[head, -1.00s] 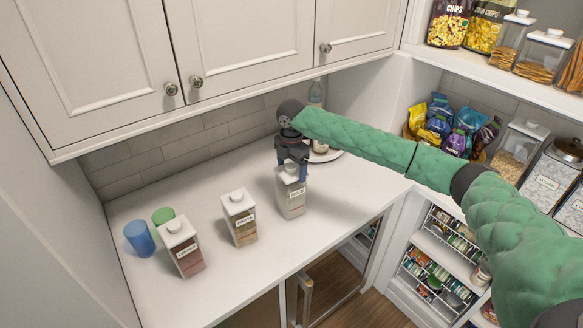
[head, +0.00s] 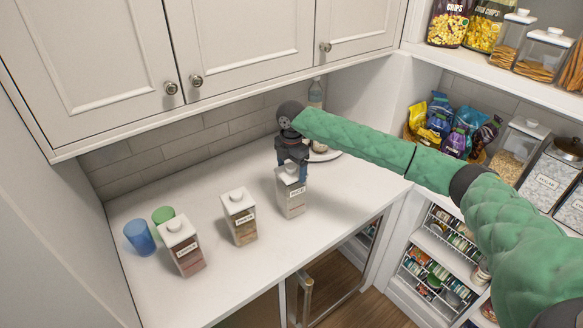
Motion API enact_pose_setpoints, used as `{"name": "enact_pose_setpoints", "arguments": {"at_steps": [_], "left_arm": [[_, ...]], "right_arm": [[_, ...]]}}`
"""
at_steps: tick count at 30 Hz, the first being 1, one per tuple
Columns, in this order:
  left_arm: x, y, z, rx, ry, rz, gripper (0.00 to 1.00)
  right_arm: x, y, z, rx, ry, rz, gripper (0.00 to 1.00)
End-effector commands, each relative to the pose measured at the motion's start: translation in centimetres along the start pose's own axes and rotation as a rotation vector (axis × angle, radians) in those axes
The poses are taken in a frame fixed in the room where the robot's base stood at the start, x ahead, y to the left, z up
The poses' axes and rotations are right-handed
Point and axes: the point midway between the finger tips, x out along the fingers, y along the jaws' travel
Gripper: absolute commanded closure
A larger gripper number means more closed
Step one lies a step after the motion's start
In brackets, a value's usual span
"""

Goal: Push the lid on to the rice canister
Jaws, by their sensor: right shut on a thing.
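The canister under my right gripper, which I take to be the rice canister (head: 290,200), stands upright on the white counter; its label is too small to read surely. Its white lid (head: 285,174) sits at the top of it, partly hidden by the fingers. I cannot tell whether the lid is fully seated or slightly raised. My right gripper (head: 292,169) points down from above and is shut on the lid's knob. My left gripper is not in view.
Two similar lidded canisters stand to the left, a middle one (head: 241,222) and a left one (head: 184,250). A blue cup (head: 140,238) and a green cup (head: 162,215) are beside them. A bottle (head: 315,94) stands behind my right gripper. The counter (head: 245,277) in front is clear.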

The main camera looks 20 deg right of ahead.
Motion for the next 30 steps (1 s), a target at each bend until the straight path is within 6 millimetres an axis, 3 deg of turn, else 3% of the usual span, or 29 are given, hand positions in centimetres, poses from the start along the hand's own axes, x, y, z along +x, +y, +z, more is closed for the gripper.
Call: {"name": "enact_pose_setpoints", "arguments": {"at_steps": [14, 15, 18, 30], "left_arm": [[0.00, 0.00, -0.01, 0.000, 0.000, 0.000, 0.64], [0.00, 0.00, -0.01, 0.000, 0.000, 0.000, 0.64], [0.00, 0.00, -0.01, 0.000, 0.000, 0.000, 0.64], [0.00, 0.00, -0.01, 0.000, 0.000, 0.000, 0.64]], "right_arm": [[0.18, 0.00, -0.01, 0.000, 0.000, 0.000, 0.39], [0.18, 0.00, -0.01, 0.000, 0.000, 0.000, 0.15], [0.18, 0.00, -0.01, 0.000, 0.000, 0.000, 0.00], [0.09, 0.00, -0.01, 0.000, 0.000, 0.000, 0.00]]}}
